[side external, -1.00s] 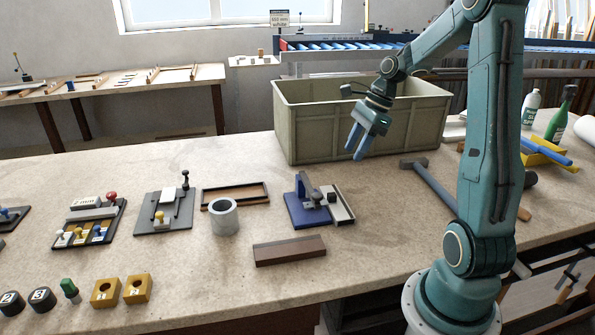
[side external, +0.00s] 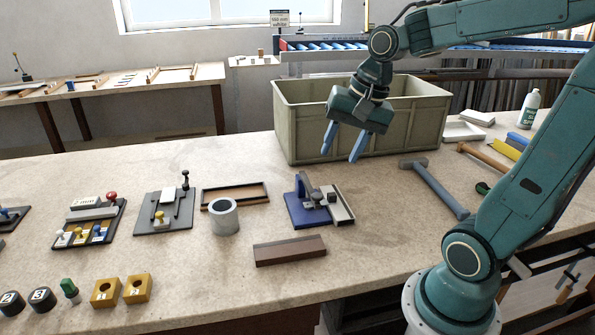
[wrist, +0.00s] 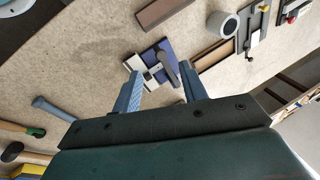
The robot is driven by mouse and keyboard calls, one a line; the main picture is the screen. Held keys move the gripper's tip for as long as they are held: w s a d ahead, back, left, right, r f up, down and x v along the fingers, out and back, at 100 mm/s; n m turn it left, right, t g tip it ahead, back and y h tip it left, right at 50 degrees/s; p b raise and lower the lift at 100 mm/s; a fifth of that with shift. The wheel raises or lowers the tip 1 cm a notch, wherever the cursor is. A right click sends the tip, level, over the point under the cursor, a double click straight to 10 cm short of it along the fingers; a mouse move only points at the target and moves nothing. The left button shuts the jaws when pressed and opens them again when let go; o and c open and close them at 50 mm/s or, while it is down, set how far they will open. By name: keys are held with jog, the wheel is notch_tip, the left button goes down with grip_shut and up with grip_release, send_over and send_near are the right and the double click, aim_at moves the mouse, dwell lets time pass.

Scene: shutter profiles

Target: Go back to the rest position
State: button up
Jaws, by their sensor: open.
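My gripper (side external: 344,141) is open, with its two blue fingers pointing down in front of the large olive crate (side external: 290,122). Nothing shows between the fingers. In the wrist view my gripper (wrist: 160,92) has its fingers apart, with the blue clamping fixture (wrist: 138,62) beyond their tips on the bench. In the side view the blue fixture (side external: 296,212) stands on the bench, below and a little left of my gripper, with clear space between them.
A dark brown profile (side external: 290,251), a grey cylinder (side external: 224,222) and a thin frame (side external: 236,196) lie near the fixture. A hammer (side external: 436,188) lies to the right. Jigs (side external: 165,212) and yellow blocks (side external: 106,292) occupy the left. Open bench lies between fixture and hammer.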

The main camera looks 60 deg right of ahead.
jog(key=s+a+n+t, duration=0.2)
jog(key=s+a+n, duration=0.4)
jog(key=s+n, duration=0.3)
jog(key=shift+a+r+n+h, duration=0.35)
jog(key=shift+r+n, duration=0.1)
jog(key=shift+n, duration=1.05)
